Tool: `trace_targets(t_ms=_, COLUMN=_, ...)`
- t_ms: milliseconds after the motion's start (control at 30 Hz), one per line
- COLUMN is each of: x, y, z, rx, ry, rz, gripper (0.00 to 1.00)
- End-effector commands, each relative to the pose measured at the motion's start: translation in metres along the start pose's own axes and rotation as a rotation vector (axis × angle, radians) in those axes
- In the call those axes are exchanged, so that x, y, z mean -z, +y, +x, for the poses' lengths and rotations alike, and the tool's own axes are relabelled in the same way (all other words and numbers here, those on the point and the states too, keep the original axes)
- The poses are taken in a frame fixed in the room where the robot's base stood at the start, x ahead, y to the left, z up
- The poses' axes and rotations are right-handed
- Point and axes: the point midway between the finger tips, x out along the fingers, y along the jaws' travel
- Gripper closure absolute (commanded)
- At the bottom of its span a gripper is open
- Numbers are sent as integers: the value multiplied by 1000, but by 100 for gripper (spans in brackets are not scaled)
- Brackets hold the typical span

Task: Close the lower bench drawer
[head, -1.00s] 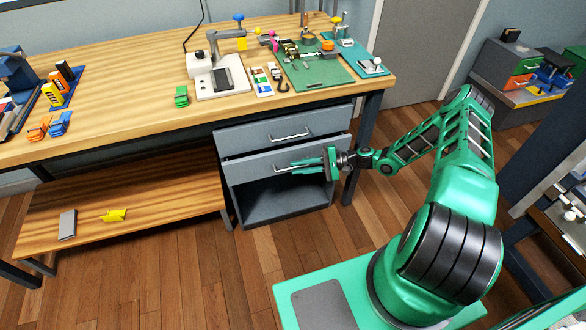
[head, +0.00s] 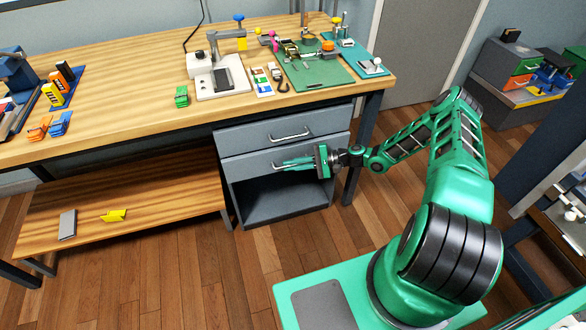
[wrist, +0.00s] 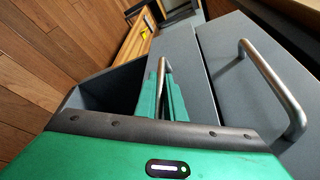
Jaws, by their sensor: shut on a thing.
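The lower bench drawer (head: 240,168) is a grey front under the bench top, below the upper drawer (head: 245,138). It looks about flush with the upper drawer front; a small gap in depth is hard to tell. My gripper (head: 284,165) is at the lower drawer's handle, reaching in from the right. In the wrist view the lower drawer front (wrist: 188,75) stands beside the upper one, and my gripper's green fingers (wrist: 168,92) are shut on the metal lower handle (wrist: 163,70). The fingers hide part of that handle.
The upper drawer's handle (head: 290,134) is free, just above my gripper. An open grey compartment (head: 285,200) lies below the drawers. The bench leg (head: 362,150) is close to my wrist on the right. The wooden floor (head: 230,275) in front is clear.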

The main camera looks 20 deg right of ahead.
Motion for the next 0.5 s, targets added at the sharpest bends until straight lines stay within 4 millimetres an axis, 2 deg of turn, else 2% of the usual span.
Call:
trace_targets(t_ms=33, x=7, y=-4, z=2, rx=-1, ry=3, rz=-2, gripper=100)
trace_targets(t_ms=200, x=19, y=-11, z=7, rx=-2, ry=4, rz=1, gripper=100)
trace_targets(t_ms=467, x=21, y=-13, z=7, rx=-1, ry=8, rz=0, gripper=100)
trace_targets(t_ms=500, x=21, y=-13, z=7, rx=-1, ry=8, rz=-1, gripper=84)
